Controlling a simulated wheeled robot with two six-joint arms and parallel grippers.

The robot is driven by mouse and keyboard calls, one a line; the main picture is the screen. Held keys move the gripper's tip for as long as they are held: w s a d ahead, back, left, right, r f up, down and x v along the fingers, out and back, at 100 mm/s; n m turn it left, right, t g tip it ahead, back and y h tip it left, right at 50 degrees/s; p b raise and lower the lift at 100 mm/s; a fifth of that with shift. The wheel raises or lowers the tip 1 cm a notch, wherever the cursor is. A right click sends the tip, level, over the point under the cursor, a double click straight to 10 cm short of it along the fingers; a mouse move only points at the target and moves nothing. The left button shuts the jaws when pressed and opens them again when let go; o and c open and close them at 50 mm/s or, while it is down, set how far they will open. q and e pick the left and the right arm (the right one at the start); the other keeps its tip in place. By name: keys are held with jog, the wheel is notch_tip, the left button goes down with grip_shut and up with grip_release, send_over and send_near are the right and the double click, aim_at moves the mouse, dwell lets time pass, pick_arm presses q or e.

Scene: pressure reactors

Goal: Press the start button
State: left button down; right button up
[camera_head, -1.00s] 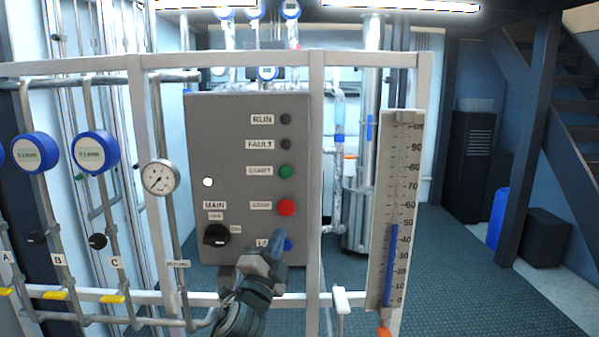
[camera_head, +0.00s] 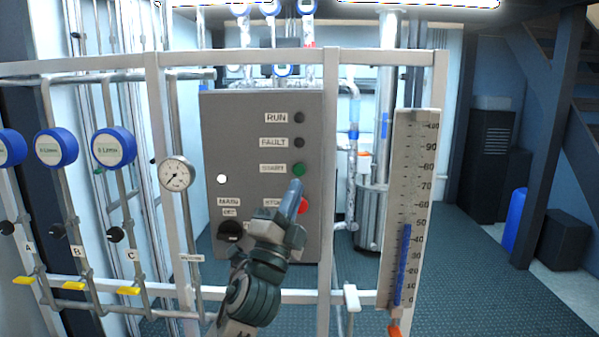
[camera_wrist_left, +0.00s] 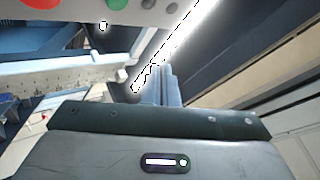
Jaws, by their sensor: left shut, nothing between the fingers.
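The green start button (camera_head: 299,169) is on the grey control panel (camera_head: 262,130), beside a START label. My left gripper (camera_head: 296,188) is shut and empty, with its blue fingertips just below the start button in the head view. I cannot tell whether they touch the panel. The red stop button (camera_head: 304,206) is partly hidden behind the fingers. In the left wrist view, the green button (camera_wrist_left: 113,4) and the red button (camera_wrist_left: 40,3) show at the top edge. My right gripper is not in view.
Dark RUN (camera_head: 299,117) and FAULT (camera_head: 299,142) lamps sit above the start button. A black main switch (camera_head: 230,231) is lower left on the panel. A white frame surrounds the panel, with a pressure gauge (camera_head: 176,174) at left and a level scale (camera_head: 408,205) at right.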

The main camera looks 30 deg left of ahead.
aim_at(301, 165)
pick_arm(q)
jog(key=w+a+b, duration=0.2)
jog(key=w+a, duration=0.2)
jog(key=w, duration=0.3)
jog(key=shift+a, duration=0.2)
jog(key=shift+w, duration=0.1)
dwell(1.8)
jog(key=shift+w+a, duration=0.2)
jog(key=shift+w, duration=0.1)
jog(key=shift+w+a+b, duration=0.25)
jog(key=shift+w+b, duration=0.05)
jog(key=shift+w, duration=0.05)
dwell(0.8)
jog(key=shift+s+d, duration=0.45)
jog(key=shift+s, duration=0.3)
jog(key=shift+d, duration=0.1)
